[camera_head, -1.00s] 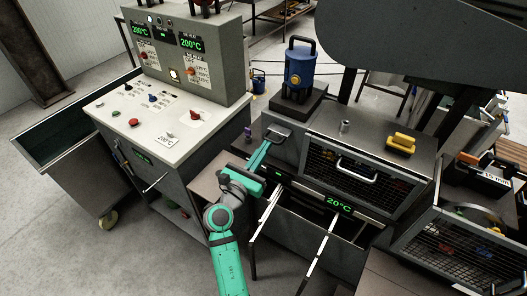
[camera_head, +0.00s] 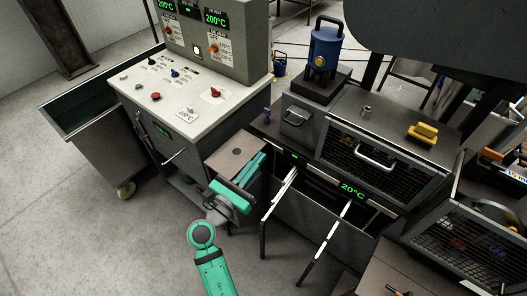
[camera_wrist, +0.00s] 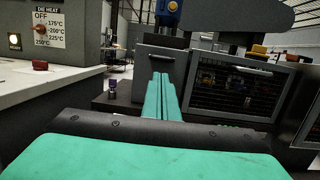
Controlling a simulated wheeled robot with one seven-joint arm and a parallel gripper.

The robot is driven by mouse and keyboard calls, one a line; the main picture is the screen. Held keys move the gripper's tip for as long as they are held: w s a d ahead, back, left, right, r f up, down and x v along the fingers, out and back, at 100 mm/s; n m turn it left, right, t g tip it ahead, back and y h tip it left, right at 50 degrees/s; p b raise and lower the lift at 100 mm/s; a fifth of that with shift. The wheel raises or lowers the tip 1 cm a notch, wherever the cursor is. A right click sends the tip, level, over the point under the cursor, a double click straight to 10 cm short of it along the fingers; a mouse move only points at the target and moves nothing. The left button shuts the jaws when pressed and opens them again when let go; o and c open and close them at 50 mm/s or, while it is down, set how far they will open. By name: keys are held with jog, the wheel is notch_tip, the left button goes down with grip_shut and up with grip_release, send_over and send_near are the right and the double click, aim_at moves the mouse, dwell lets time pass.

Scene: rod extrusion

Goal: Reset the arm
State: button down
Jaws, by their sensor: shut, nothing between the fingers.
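My green arm reaches up from the bottom of the head view. My gripper (camera_head: 262,157) is at its end, above a small brown-topped side table (camera_head: 236,150) between the control console and the extrusion machine. In the wrist view my gripper's two green fingers (camera_wrist: 161,76) lie side by side, shut with nothing between them. They point toward a grey box with a dark handle (camera_wrist: 163,62) on the machine, and are apart from it in the head view.
The console (camera_head: 178,100) with knobs stands left, beside an open dark bin (camera_head: 100,110). Right is the machine with a mesh door (camera_head: 372,165), a 20°C display (camera_head: 352,190) and an open drawer frame (camera_head: 320,238). A blue canister (camera_head: 324,48) stands behind. Floor at lower left is clear.

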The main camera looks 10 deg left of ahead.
jog(key=shift+s+f, duration=0.1)
jog(key=shift+s, duration=0.1)
jog(key=s+d+f+m+g+y, duration=0.2)
jog(key=s+f+m+y, duration=0.25)
jog(key=s+f, duration=0.35)
jog(key=s+d+f+m+g+y, duration=0.1)
jog(key=s+d+f+m+y, duration=0.3)
jog(key=s+f, duration=0.5)
jog(key=s+d+r+m, duration=0.2)
jog(key=s+r+m, duration=0.1)
jog(key=s+m, duration=0.6)
jog(key=s+d+r+m, duration=0.2)
jog(key=s+r+m, duration=0.1)
jog(key=s+m, duration=0.6)
jog(key=m, duration=0.4)
jog(key=shift+s+r, duration=0.2)
jog(key=shift+s, duration=0.2)
